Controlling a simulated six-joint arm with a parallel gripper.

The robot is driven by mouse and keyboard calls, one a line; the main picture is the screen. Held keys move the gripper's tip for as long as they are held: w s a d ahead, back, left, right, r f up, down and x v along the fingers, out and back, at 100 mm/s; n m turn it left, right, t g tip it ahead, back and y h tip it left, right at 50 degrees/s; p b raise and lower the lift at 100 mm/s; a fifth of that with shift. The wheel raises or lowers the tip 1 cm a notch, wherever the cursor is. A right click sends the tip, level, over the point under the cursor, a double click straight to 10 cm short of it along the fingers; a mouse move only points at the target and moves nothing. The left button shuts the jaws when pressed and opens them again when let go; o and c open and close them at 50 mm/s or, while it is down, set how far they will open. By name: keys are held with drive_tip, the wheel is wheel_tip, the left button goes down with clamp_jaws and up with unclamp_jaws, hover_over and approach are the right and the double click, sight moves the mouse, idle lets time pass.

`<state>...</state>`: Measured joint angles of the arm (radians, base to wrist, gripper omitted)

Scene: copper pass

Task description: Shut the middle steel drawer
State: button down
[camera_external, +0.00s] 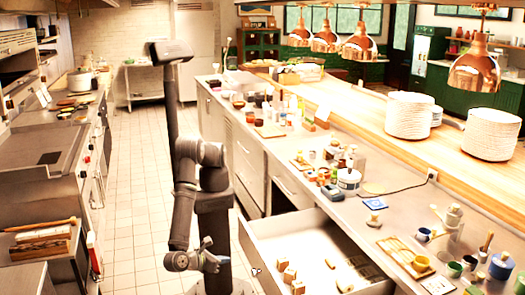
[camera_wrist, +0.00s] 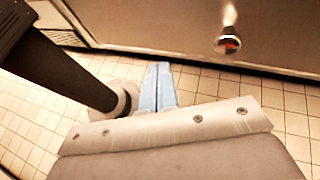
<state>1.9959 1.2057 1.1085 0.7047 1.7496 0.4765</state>
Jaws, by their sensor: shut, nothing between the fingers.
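An open steel drawer (camera_external: 272,232) juts from the counter front at the lower middle of the external view. Its front panel (camera_wrist: 165,22) with a round metal knob (camera_wrist: 228,43) fills the top of the wrist view. The knob also shows on the panel in the external view (camera_external: 256,271). I cannot tell from the frames whether it is the middle drawer. My gripper (camera_external: 218,258) is left of the drawer front and apart from it. Its pale blue fingers (camera_wrist: 160,72) are together and empty, over the tiled floor and pointing toward the panel's lower edge.
Several small boxes (camera_external: 289,274) lie inside the drawer. The counter (camera_external: 300,190) above holds jars, cups and plate stacks (camera_external: 408,115). A tiled aisle (camera_external: 135,205) lies free on the left, with a cooking range (camera_external: 45,160) beyond it.

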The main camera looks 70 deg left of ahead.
drive_tip(key=s+a+f+m+t+h, duration=0.2)
drive_tip(key=a+t, duration=0.1)
drive_tip(key=a, duration=0.4)
drive_tip(key=s+a+f+m+t+h, duration=0.2)
drive_tip(key=a+m+t, duration=0.1)
drive_tip(key=a, duration=0.4)
approach(244, 240)
drive_tip(key=shift+h, duration=0.3)
drive_tip(key=w, duration=0.7)
drive_tip(key=shift+a+f, duration=0.1)
drive_tip(key=shift+a, duration=0.3)
drive_tip(key=w, duration=3.7)
drive_tip(key=shift+w, duration=0.85)
drive_tip(key=s, duration=1.4)
drive_tip(key=shift+s, duration=0.3)
